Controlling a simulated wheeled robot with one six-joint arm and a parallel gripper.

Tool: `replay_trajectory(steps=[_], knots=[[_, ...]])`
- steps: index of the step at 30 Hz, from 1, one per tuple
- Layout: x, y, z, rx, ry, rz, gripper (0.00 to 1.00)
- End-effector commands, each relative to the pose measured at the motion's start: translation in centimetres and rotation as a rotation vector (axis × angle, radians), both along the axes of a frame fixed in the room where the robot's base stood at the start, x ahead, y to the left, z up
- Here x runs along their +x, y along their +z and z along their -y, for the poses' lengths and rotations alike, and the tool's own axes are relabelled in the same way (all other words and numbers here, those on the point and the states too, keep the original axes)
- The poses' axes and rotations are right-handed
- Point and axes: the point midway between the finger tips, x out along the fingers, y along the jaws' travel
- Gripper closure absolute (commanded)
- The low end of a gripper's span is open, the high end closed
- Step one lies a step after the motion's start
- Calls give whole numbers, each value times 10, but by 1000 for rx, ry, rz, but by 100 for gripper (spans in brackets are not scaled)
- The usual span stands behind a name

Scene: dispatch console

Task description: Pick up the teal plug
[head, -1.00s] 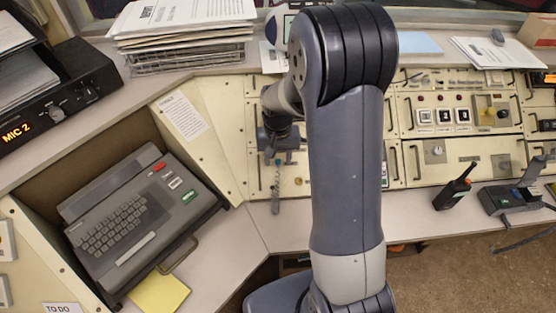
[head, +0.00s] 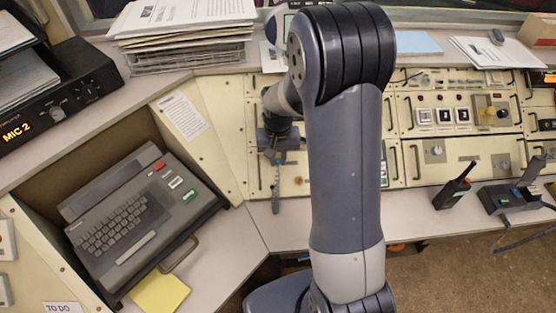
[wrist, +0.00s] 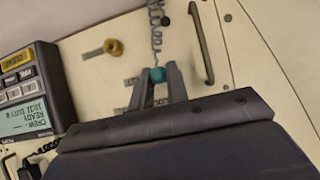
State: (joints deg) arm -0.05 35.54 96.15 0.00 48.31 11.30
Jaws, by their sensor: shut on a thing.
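The teal plug (wrist: 159,75) sits between the fingertips of my gripper (wrist: 160,82) in the wrist view. The fingers are shut on it, and only part of its rounded teal body shows. A grey coiled cord (wrist: 156,35) runs from the plug toward the top of that view. In the head view my gripper (head: 277,157) is small, in front of the cream panel left of my arm, and the cord (head: 275,190) hangs below it. The plug is hard to make out there. Whether its far end touches the panel cannot be told.
A brass socket (wrist: 113,46) and a dark handle (wrist: 201,43) are on the panel near the plug. A grey device with a display (wrist: 35,90) stands at the left of the wrist view. A keyboard unit (head: 145,215) and a radio (head: 453,187) flank my arm.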

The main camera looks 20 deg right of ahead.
Motion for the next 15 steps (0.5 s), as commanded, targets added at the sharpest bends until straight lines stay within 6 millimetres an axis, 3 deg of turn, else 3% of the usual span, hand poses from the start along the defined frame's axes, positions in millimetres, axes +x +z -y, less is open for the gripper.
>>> replay_trajectory(steps=[7,15], knots=[[1,14,0,0,0,5,100],[1,68,0,0,0,6,100]])
